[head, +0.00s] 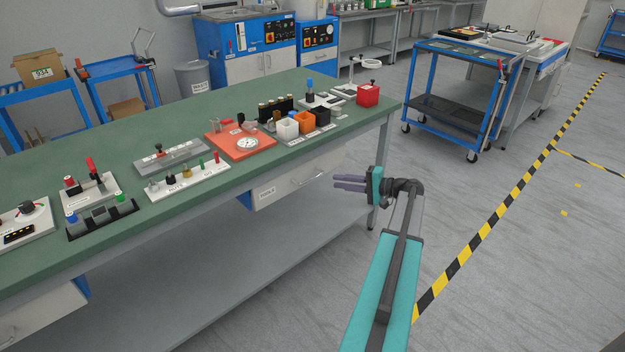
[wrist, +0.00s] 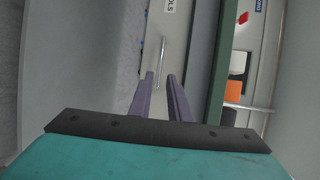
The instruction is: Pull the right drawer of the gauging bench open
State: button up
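The gauging bench (head: 70,160) has a green top and a grey lower shelf. Its right drawer (head: 285,188) has a pale front with a label and a bar handle (head: 308,177), and it looks shut. My gripper (head: 335,182) is in front of the drawer, to the right of the handle in the head view, with its purple fingers pointing at the bench. The handle (wrist: 162,62) shows just beyond the fingertips, roughly in line with the gap. I see no contact with it.
Gauges, blocks and small bins stand on the bench top, with a red box (head: 368,95) at its right end. A left drawer (head: 40,315) is at the lower left. A blue trolley (head: 455,105) stands behind to the right. The floor (head: 500,260) right of my arm is clear.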

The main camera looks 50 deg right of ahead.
aim_at(314, 178)
jog(key=x, duration=1.1)
jog(key=shift+w+a+f, duration=0.1)
jog(key=shift+w+f, duration=0.1)
jog(key=shift+w, duration=0.15)
grip_shut()
